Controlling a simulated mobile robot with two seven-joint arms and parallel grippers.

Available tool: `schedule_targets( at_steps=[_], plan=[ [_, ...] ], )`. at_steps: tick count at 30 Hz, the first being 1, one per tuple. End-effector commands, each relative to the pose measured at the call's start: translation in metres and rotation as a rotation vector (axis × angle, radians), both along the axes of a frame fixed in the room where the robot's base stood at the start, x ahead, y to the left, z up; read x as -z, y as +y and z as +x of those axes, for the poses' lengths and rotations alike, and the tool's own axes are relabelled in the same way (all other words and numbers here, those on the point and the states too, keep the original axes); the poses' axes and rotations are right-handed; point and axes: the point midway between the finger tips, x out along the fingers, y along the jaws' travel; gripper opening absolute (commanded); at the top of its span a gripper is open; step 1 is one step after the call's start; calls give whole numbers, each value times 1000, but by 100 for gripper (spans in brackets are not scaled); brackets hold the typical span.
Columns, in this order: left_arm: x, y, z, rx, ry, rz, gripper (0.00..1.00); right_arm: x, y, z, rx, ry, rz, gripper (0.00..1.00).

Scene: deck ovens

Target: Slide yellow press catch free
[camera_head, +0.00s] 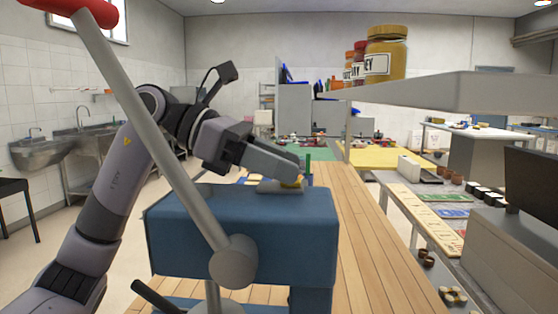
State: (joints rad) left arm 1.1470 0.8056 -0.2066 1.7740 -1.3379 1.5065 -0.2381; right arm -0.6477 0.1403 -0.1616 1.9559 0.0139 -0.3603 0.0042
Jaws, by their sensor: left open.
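The blue press (230,218) stands on the wooden table in front of me. Its long grey lever (160,140) slants up to the left and ends in a red grip (88,8). The yellow catch (291,184) sits on a small grey base (268,187) on top of the press, toward its far right. My left gripper (294,168) comes in from the left, passes behind the lever and is open. Its fingertips are right at the yellow catch and partly cover it. I cannot tell whether they touch it. My right gripper is not in view.
The wooden tabletop (365,235) is clear to the right of the press. A grey shelf (460,92) with several jars, including a yellow one (385,55), overhangs at the upper right. A counter with trays and cups runs along the right. Sinks (42,153) stand at the left wall.

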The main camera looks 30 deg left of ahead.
Motion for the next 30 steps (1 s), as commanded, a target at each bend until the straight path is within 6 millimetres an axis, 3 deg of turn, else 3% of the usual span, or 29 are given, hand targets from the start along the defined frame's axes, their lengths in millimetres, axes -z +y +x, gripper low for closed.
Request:
schedule_targets(
  at_steps=[6,7,11,17,25,30],
  plan=[
    [0,-1,0,-1,0,0,49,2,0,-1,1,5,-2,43],
    [0,-1,0,-1,0,0,42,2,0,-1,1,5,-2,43],
    [0,0,0,-1,0,0,0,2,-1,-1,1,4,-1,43],
    [1,1,0,-1,0,1,0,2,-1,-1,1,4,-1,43],
    [1,26,-12,-4,2,3,0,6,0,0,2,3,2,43],
    [0,28,-13,-3,0,3,0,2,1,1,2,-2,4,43]
  ],
)
